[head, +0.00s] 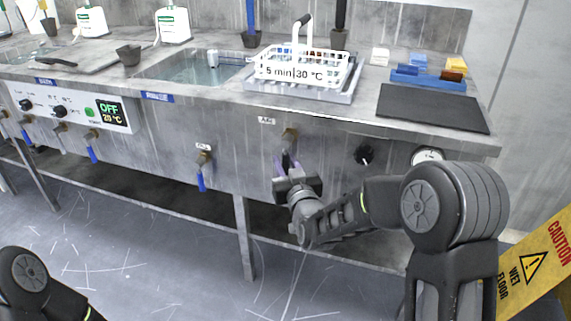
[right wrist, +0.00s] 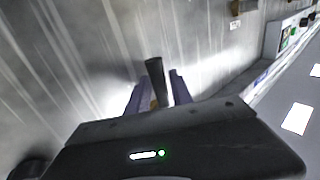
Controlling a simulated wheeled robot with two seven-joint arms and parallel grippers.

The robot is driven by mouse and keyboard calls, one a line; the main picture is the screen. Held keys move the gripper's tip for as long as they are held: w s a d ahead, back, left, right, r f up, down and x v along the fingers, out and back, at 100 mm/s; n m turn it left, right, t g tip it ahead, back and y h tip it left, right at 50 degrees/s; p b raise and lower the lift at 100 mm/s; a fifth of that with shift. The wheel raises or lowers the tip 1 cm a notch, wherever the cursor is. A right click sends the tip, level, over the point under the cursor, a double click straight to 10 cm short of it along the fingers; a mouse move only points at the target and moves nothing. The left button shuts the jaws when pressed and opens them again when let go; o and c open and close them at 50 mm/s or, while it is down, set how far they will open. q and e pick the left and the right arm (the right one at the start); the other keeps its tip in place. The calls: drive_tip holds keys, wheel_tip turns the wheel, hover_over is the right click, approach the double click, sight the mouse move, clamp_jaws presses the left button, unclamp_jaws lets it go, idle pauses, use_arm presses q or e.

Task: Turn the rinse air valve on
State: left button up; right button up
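The air valve (head: 289,137) is a brass tap on the front panel of the steel bench, just right of a small white label that seems to read "Air". Its dark lever hangs downward. My right gripper (head: 284,164) is at this lever, just below the brass body. In the right wrist view the black lever (right wrist: 155,80) stands between the two purple fingers (right wrist: 157,92), with narrow gaps showing beside it. The fingers look open around it; any contact is hard to tell. My left gripper is out of view.
A blue-handled tap (head: 202,172) is left of the valve. A black knob (head: 364,154) and a round gauge (head: 428,156) are to the right. A white basket (head: 303,68) stands on the bench above. A yellow wet-floor sign (head: 536,267) is at lower right.

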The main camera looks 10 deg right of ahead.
clamp_jaws()
idle(1.4)
